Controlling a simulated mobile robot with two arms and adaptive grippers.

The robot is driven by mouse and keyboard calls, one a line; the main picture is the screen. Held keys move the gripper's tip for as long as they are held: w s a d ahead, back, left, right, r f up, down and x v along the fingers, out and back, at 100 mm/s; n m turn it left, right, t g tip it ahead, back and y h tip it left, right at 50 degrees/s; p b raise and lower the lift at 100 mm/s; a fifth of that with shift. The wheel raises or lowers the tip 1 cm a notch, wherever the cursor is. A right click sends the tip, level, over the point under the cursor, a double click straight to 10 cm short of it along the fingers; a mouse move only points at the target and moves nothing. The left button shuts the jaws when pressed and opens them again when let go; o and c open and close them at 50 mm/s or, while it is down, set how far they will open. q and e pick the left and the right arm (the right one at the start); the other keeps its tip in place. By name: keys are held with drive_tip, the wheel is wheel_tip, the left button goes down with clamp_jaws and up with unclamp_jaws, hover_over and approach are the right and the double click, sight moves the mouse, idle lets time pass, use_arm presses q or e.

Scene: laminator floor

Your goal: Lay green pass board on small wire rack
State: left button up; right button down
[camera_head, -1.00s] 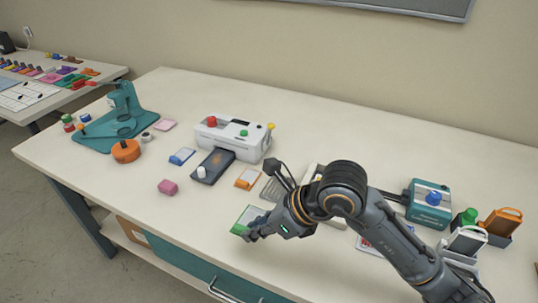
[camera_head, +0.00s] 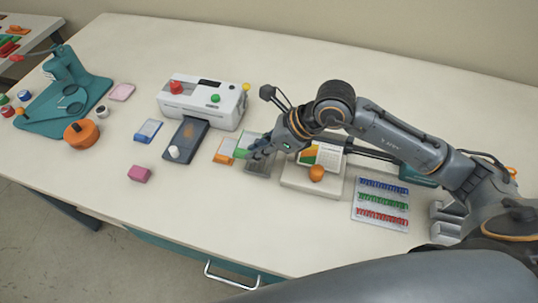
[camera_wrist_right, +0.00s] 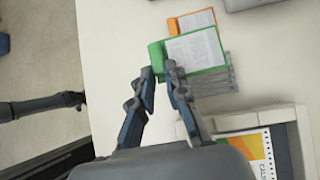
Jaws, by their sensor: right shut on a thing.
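My right gripper (camera_head: 255,152) is shut on the green pass board (camera_head: 243,145), holding it by its green edge. In the right wrist view, the board (camera_wrist_right: 194,50) has a white printed face and sits between the fingertips (camera_wrist_right: 161,70). The small wire rack (camera_head: 257,168) is grey and lies on the table beneath and beside the board. It also shows in the right wrist view (camera_wrist_right: 216,82), partly covered by the board. I cannot tell whether the board touches the rack. My left gripper is not in view.
An orange-edged board (camera_head: 225,150) lies just left of the green one. A white laminator (camera_head: 203,100) with a dark tray (camera_head: 186,141) stands farther left. A cream device with an orange knob (camera_head: 316,173) stands close right of the rack.

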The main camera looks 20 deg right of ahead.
drive_tip(key=d+f, duration=0.2)
drive_tip(key=shift+w+f, duration=0.2)
drive_tip(key=shift+f, duration=0.15)
drive_tip(key=shift+d+f+p, duration=0.3)
drive_tip(key=f+p, duration=0.1)
drive_tip(key=f, duration=0.2)
drive_tip(key=shift+d, duration=0.2)
drive_tip(key=shift+f, duration=0.25)
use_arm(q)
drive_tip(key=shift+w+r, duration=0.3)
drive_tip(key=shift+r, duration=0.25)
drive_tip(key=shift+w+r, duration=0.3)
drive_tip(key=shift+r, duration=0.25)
use_arm(e)
drive_tip(key=c, duration=1.3)
unclamp_jaws()
drive_tip(key=shift+c, duration=0.2)
